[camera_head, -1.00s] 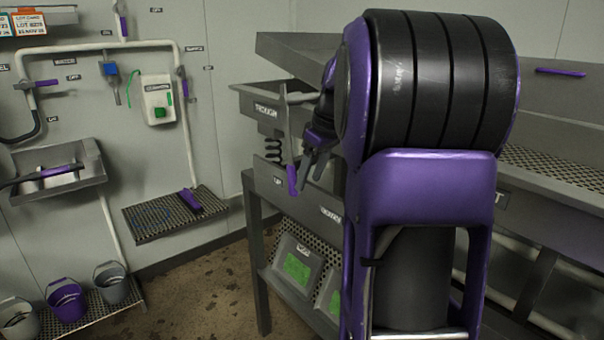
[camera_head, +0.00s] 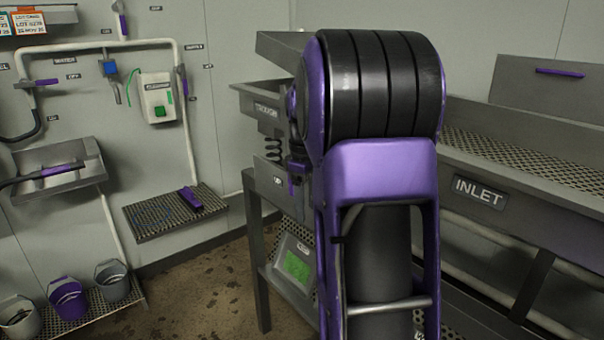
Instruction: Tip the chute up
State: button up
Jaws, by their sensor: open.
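The trough (camera_head: 243,98), labelled TROUGH, is a grey metal box on a spring at the left end of the bench. A grey sloping chute-like panel (camera_head: 283,46) rises behind it. A purple handle tip (camera_head: 291,186) shows below the trough, beside a label that seems to read UP. My gripper (camera_head: 298,166) is dark and mostly hidden behind my arm. It is open and close to the purple handle; I cannot tell whether they touch. The lever's upper part is hidden.
A perforated bench labelled INLET (camera_head: 479,192) runs along the right. A green-screened panel (camera_head: 297,266) sits on the shelf below. A wall grate (camera_head: 150,222), a sink (camera_head: 60,205) and several buckets stand at left. The floor (camera_head: 205,290) between is clear.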

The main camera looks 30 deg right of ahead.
jog(key=shift+a+f+n+g+h+p, duration=1.05)
jog(key=shift+f+n+g+h, duration=1.2)
jog(key=shift+n+h, duration=1.3)
jog(key=shift+w+a+r+n+t+h+p, duration=1.1)
jog(key=shift+w+a+r+n+t+h, duration=2.05)
jog(key=shift+w+a+n+h, duration=1.35)
jog(key=w+d+m+h, duration=0.1)
jog(key=w+d, duration=0.1)
jog(key=d, duration=1.4)
jog(key=shift+d, duration=0.35)
